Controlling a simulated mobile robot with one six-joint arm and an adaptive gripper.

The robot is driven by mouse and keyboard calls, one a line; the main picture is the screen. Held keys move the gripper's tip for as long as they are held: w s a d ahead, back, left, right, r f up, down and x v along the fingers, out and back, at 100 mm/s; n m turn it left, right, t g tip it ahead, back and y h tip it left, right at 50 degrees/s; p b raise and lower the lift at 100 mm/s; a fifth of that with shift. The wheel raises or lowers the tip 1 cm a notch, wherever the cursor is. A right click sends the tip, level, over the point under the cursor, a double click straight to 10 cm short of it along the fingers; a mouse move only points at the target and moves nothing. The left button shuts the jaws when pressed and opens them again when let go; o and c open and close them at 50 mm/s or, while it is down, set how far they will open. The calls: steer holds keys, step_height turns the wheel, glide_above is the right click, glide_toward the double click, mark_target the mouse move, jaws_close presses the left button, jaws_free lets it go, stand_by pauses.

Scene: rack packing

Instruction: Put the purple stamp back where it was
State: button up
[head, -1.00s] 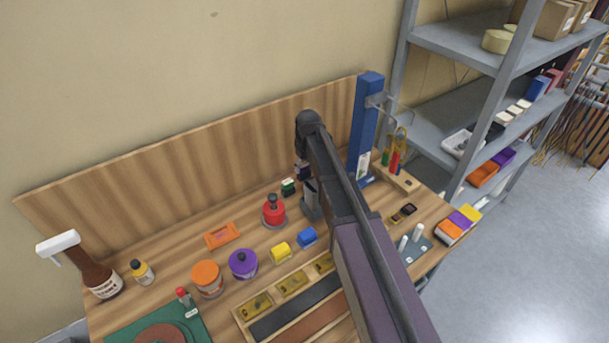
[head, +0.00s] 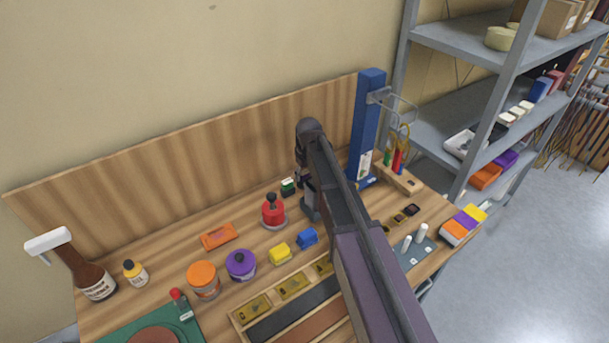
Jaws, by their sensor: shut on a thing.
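My gripper (head: 301,178) hangs below the dark wrist, near the back of the bench, and is mostly seen from behind my arm. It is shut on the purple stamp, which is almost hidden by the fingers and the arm. A green stamp (head: 288,187) with a white band stands on the bench just left of the gripper. A grey upright piece (head: 310,207) stands just below and right of the gripper, partly covered by my arm. I cannot tell whether the held stamp touches anything.
Purple (head: 240,264) and orange (head: 203,279) jars are further left. A blue post (head: 366,125) and wooden tool holder (head: 400,178) stand right. My arm hides the bench middle.

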steer(key=shift+f, duration=0.15)
steer(key=o, duration=0.6)
steer(key=shift+o, duration=0.2)
steer(key=shift+r, duration=0.2)
step_height(320, 180, up, 12)
steer(key=s+p, duration=0.1)
steer(key=p, duration=1.1)
steer(key=shift+d, duration=0.4)
steer(key=shift+s, duration=0.1)
steer(key=shift+f, duration=0.1)
steer(key=s+d+m, duration=0.3)
steer(key=s+d, duration=0.4)
steer(key=s, duration=0.4)
steer(key=s+d+m+g, duration=0.1)
steer(key=s+d+m, duration=0.2)
steer(key=s+d, duration=0.5)
steer(key=s, duration=0.3)
steer(key=shift+s+m+h, duration=0.3)
steer(key=shift+m+h, duration=0.1)
